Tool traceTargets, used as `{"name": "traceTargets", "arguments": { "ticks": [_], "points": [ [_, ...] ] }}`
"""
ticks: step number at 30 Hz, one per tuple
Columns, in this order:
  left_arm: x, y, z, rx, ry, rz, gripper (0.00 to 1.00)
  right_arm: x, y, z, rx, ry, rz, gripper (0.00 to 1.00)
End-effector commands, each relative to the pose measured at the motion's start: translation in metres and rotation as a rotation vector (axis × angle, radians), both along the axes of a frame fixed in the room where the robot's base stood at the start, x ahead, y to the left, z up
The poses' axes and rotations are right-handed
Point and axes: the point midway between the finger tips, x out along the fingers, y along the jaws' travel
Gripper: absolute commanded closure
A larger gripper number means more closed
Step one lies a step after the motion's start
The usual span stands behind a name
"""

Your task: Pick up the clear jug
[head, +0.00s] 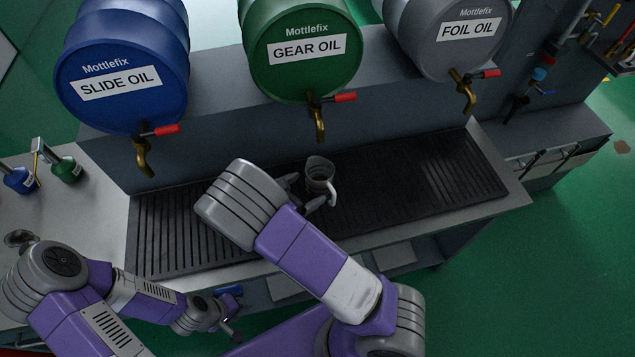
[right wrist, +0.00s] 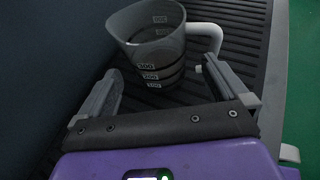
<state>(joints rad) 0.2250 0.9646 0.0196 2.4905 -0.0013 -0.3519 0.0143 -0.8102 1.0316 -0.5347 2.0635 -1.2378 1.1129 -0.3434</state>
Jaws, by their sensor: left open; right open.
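The clear jug (head: 319,176) stands upright on the dark ribbed drip tray (head: 440,180), below the green barrel's tap. It has a white handle on its right side. In the right wrist view the jug (right wrist: 150,45) shows measuring marks and dark bands low on its wall. My right gripper (head: 310,201) is open just in front of the jug, partly hidden by my arm. In the right wrist view the fingers (right wrist: 162,85) are spread to either side of the jug's lower part, with the jug beyond them. My left gripper (head: 230,325) is low, near the bench front, away from the jug.
Small blue and green cans (head: 66,168) stand at left. The tray's right part is clear.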

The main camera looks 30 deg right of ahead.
Motion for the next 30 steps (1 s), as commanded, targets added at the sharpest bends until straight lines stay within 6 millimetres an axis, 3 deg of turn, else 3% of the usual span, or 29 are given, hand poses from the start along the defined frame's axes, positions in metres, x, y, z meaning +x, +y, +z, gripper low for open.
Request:
{"name": "traceTargets", "arguments": {
  "ticks": [13, 21, 28, 30],
  "points": [
    [0.0, 0.0, -0.011, 0.0, 0.0, 0.0, 0.53, 0.01, -0.03, -0.021, 0.001, 0.0, -0.003, 0.0],
    [0.0, 0.0, -0.02, 0.0, 0.0, 0.0, 0.53, 0.023, -0.061, -0.039, 0.002, 0.0, -0.004, 0.0],
    [0.0, 0.0, -0.019, 0.0, 0.0, 0.0, 0.53, 0.024, -0.063, -0.039, 0.002, 0.0, 0.0, 0.0],
    [0.0, 0.0, -0.019, 0.0, 0.0, 0.0, 0.53, 0.024, -0.063, -0.039, 0.002, -0.001, -0.002, 0.09]
  ]
}}
